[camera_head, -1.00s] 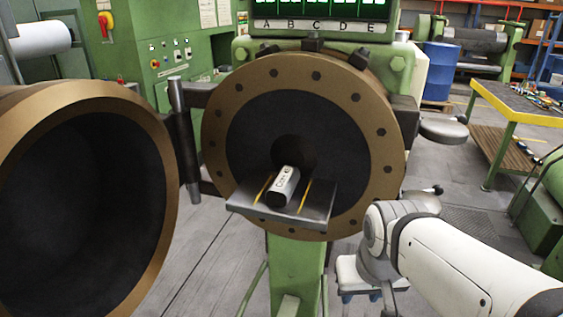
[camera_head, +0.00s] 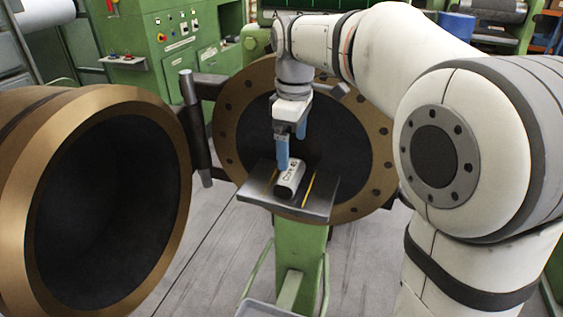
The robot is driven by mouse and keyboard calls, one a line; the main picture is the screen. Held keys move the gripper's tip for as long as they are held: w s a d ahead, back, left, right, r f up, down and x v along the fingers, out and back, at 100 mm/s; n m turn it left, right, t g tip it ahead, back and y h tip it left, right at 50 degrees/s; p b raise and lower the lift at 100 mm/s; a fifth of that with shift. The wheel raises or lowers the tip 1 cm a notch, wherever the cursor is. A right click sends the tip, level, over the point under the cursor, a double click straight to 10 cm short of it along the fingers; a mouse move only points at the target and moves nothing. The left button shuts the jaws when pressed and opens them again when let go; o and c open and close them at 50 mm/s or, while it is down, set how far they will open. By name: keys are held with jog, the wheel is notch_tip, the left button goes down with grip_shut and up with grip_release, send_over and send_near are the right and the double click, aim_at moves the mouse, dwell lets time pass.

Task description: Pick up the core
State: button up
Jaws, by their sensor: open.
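The core (camera_head: 289,180) is a white cylinder with dark lettering and a dark end face. It lies on a small grey metal shelf (camera_head: 318,205) with yellow stripes, in front of the round extruder opening. My gripper (camera_head: 291,152) has blue fingers and points down just above the core's back end. One finger is in front at the left, and the other shows behind it at the right. The jaws are open. I cannot tell whether the fingers reach down beside the core or are still above it.
The extruder's bronze flange (camera_head: 231,130) with bolt holes surrounds the shelf from behind. A large open bronze-rimmed door (camera_head: 172,235) stands at the left. A green control cabinet (camera_head: 150,50) is behind. Grey floor is clear between the door and the green stand (camera_head: 296,262).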

aim_at(290, 169)
jog(key=f, duration=0.4)
jog(key=f+p, duration=0.1)
jog(key=f, duration=0.2)
jog(key=shift+a+f, duration=0.2)
jog(key=shift+f, duration=0.15)
jog(key=c, duration=0.9)
jog(key=shift+r, duration=0.1)
jog(key=shift+c, duration=0.3)
jog(key=shift+r, duration=0.1)
